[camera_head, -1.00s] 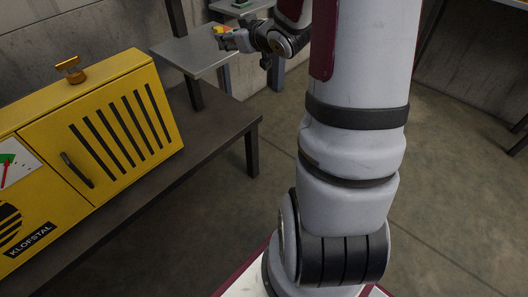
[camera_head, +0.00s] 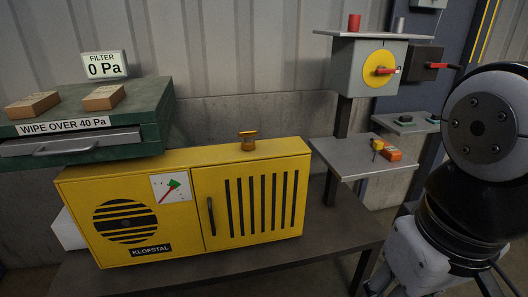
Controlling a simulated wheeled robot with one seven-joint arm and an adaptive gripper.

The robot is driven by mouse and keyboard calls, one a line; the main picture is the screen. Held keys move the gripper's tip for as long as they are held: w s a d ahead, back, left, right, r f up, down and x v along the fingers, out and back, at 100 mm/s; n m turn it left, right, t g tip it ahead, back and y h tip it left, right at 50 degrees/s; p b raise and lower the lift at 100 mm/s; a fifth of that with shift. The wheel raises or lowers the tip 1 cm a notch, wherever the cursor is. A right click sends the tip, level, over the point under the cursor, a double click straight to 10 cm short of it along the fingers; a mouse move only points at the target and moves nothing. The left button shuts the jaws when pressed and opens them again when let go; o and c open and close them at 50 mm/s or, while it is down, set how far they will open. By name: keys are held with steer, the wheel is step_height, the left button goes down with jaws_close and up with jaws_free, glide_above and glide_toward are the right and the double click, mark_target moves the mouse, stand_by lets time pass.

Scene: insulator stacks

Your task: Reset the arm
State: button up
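My arm (camera_head: 478,125) is at the right edge of the head view, with a round bolted joint cover facing the camera and a white link below it. My gripper is not in the picture, so its fingers and anything in them cannot be seen.
A switch box (camera_head: 350,82) with a red handle is above.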

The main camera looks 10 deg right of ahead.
steer(key=shift+s+a+g, duration=0.3)
steer(key=shift+s+a, duration=0.05)
steer(key=shift+s, duration=0.5)
step_height(320, 180, up, 23)
steer(key=t+p, duration=0.3)
steer(key=p, duration=1.8)
steer(key=shift+t, duration=0.3)
steer(key=shift+o, duration=0.5)
steer(key=shift+w, duration=0.1)
